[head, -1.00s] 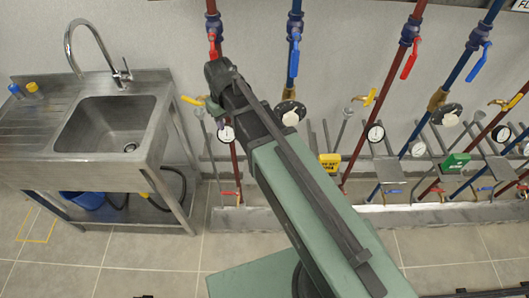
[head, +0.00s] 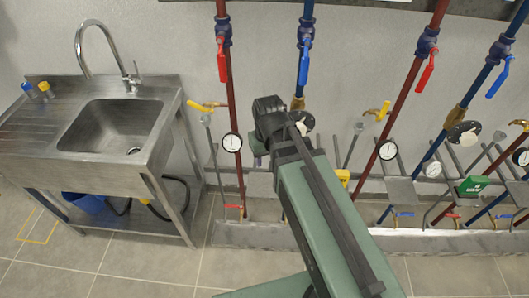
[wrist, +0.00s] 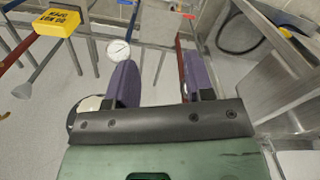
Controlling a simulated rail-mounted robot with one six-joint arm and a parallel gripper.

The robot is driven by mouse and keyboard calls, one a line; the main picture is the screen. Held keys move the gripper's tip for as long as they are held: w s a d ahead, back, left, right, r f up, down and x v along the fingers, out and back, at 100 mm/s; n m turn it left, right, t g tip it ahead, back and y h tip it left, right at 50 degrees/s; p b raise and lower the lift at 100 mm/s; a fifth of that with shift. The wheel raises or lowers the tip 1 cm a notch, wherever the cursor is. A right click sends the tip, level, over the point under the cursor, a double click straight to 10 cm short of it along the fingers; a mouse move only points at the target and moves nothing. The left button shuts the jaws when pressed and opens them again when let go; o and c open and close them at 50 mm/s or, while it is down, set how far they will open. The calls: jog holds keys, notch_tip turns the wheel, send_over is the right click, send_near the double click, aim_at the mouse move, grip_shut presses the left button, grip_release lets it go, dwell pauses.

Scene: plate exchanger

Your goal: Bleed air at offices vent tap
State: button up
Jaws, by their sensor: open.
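A brass vent tap with a yellow handle (head: 207,106) stands at the left end of the pipework in the head view. A second yellow-handled tap (head: 378,112) is further right. No readable label shows which one is the offices tap. My gripper shows in the wrist view (wrist: 160,76) with two purple fingers apart and nothing between them. In the head view the end of my arm is right of the left tap, in front of the pipes, and mostly hides the fingers. I see no contact with a tap.
A steel sink (head: 118,128) stands at the left. Red and blue pipes with lever valves and gauges, such as the left gauge (head: 231,142), rise along the wall. A yellow tag (wrist: 55,21) reads "DO NOT OPEN". A green tag (head: 474,186) hangs right. The floor in front is clear.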

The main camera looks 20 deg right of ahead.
jog(key=w+a+f+n+b, duration=0.1)
jog(key=a+f+n+b, duration=0.1)
jog(key=a+f+b, duration=0.45)
jog(key=n+t+h+b, duration=0.55)
jog(key=t+b, duration=0.55)
jog(key=t, duration=0.6)
send_near(194, 107)
jog(key=w, duration=0.2)
jog(key=shift+m, duration=0.45)
jog(key=x, duration=1)
jog(key=shift+w+d+r, duration=0.1)
jog(key=shift+w+d, duration=0.05)
jog(key=shift+d, duration=0.35)
grip_shut()
